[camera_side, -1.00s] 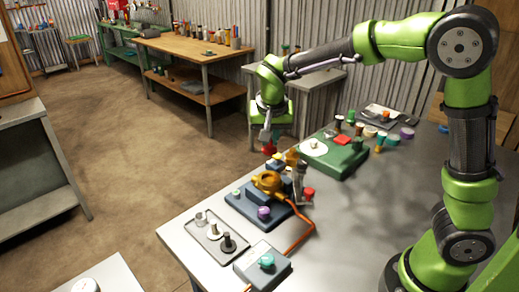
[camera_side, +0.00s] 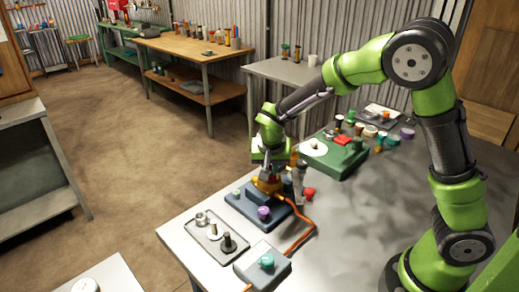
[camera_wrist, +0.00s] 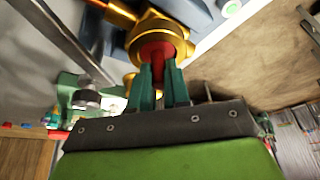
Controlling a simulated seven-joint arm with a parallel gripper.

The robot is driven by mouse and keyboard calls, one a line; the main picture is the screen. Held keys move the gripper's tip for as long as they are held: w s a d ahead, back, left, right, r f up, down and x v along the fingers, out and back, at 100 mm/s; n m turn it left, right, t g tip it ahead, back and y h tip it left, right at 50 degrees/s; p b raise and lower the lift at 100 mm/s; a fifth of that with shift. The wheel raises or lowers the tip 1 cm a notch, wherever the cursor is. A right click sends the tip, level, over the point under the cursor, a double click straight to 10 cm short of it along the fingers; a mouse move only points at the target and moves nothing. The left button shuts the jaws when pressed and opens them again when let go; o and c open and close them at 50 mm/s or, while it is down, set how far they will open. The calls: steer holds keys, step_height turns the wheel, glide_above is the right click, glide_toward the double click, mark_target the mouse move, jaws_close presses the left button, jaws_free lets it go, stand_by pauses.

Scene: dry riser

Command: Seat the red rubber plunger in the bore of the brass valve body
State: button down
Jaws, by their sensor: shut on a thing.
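The brass valve body (camera_side: 266,187) stands on a dark blue base (camera_side: 245,207) near the table's front left. In the wrist view its gold round collar (camera_wrist: 139,38) lies just beyond my fingertips. My gripper (camera_wrist: 158,72) is shut on the red rubber plunger (camera_wrist: 157,50), between two green fingers. The plunger is lined up with the collar's opening and overlaps it; I cannot tell how deep it sits. In the side view my gripper (camera_side: 270,172) is right over the valve body and hides most of the plunger and the bore.
A grey upright post (camera_side: 299,182) stands close to the right of the valve body. An orange hose (camera_side: 303,238) runs to a grey box (camera_side: 262,270) in front. A tray (camera_side: 214,238) with small parts lies left. A green fixture (camera_side: 338,160) stands behind.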

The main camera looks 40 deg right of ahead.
steer(key=shift+f, duration=0.15)
steer(key=c, duration=1.1)
jaws_free()
steer(key=v, duration=1.2)
steer(key=s+r+n+t+y, duration=0.2)
steer(key=s, duration=0.6)
steer(key=s+r+n+t+y, duration=0.2)
steer(key=s+r+n+y, duration=0.1)
steer(key=s, duration=0.6)
